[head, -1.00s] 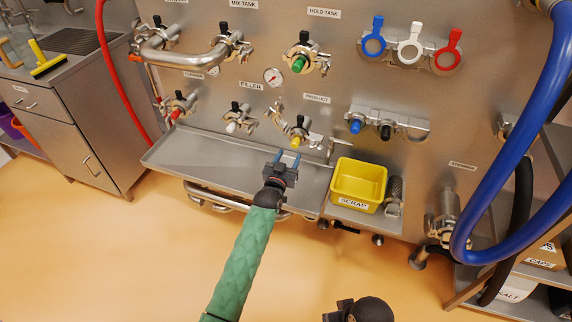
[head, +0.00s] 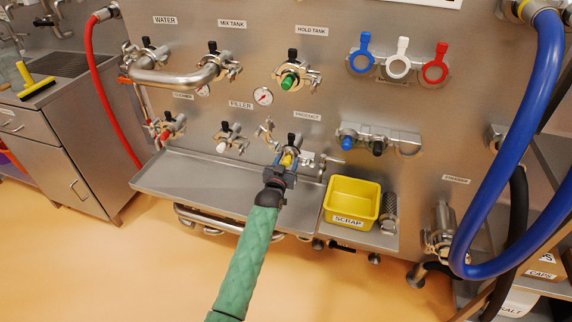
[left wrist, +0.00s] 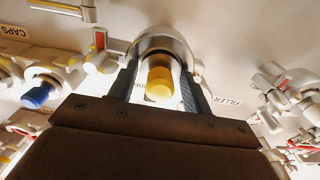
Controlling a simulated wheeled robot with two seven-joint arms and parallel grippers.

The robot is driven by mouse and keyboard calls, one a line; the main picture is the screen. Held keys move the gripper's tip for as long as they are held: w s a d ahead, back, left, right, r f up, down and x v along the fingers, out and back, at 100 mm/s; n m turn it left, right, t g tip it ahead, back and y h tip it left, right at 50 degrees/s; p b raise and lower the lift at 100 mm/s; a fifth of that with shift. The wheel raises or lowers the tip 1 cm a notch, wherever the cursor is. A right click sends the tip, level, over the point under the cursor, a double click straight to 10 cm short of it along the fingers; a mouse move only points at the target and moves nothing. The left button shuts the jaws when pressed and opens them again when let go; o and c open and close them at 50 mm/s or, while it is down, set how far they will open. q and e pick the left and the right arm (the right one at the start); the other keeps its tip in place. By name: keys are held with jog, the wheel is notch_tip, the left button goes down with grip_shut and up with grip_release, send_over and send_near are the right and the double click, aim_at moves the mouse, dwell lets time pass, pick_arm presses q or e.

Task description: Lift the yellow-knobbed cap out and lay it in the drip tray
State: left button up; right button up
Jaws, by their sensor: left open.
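The yellow-knobbed cap (head: 287,160) sits in the port under the PRODUCT label on the steel panel. In the left wrist view its yellow knob (left wrist: 160,84) points toward the camera, with a round metal rim behind it. My left gripper (head: 282,162) is open at the port, its fingers (left wrist: 158,88) on either side of the knob. Whether they touch the knob I cannot tell. In the head view the gripper partly hides the cap. The drip tray (head: 200,187) is the long steel shelf below the ports, its surface bare. My right gripper is not in view.
A yellow SCRAP bin (head: 354,200) stands right of the tray beside a dark mesh cylinder (head: 390,208). Capped ports with blue and black knobs (head: 377,146) are to the right of the port. A blue hose (head: 535,130) hangs at the far right.

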aim_at(287, 158)
pick_arm(q)
jog(key=c, duration=0.7)
jog(key=shift+r, duration=0.15)
jog(key=shift+r+p, duration=2)
jog(key=shift+r, duration=0.4)
jog(key=p+v, duration=0.4)
jog(key=v, duration=0.5)
jog(key=shift+r+p, duration=0.1)
jog(key=shift+p, duration=0.25)
